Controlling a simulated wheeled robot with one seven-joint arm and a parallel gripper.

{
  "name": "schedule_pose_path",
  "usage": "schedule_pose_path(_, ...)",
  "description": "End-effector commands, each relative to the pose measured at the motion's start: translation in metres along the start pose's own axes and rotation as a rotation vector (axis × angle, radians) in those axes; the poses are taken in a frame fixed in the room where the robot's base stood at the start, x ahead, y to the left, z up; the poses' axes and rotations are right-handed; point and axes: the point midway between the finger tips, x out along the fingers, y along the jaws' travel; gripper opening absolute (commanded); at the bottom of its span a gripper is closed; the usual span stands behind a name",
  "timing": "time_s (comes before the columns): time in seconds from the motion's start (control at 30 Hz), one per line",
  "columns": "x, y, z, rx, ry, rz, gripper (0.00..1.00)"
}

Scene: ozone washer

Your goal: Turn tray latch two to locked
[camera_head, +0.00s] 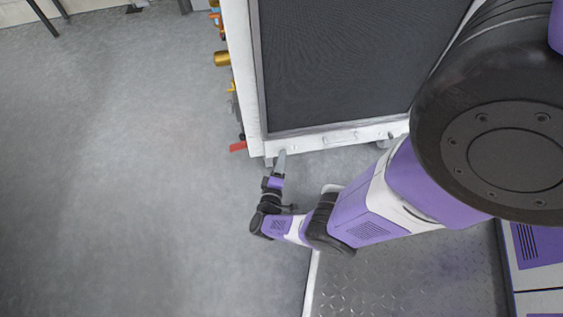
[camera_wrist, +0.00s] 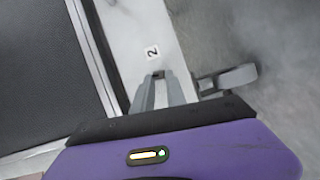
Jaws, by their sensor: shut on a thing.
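Tray latch two (camera_wrist: 158,74) is a small piece on the white frame edge, just below a label reading 2 (camera_wrist: 152,52) in the wrist view. My gripper (camera_wrist: 160,82) has its two grey fingers closed around it, hiding most of it, so its turn angle is hard to tell. In the head view my gripper (camera_head: 281,156) reaches the lower left part of the white frame (camera_head: 345,137); the latch is too small to make out there.
A dark mesh panel (camera_head: 345,60) fills the frame. A red handle (camera_head: 238,147) and brass fittings (camera_head: 222,58) stick out on its left side. A grey caster-like part (camera_wrist: 230,79) sits right of my fingers. Open grey floor (camera_head: 110,170) lies to the left.

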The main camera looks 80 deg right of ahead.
Motion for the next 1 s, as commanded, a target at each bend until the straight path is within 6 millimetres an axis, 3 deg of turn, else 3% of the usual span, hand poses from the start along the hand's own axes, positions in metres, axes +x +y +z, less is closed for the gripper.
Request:
schedule_pose_path(0.33, 0.0001, -0.0035, 0.0, -0.121, 0.001, 0.048, 0.0)
schedule_pose_path(0.87, 0.0001, -0.003, 0.0003, -0.141, 0.001, 0.056, 0.0)
schedule_pose_path(0.9, 0.0001, -0.003, 0.0002, -0.141, 0.001, 0.056, 0.23)
schedule_pose_path(1.0, 0.0001, -0.0029, 0.0003, -0.14, 0.001, 0.056, 0.39)
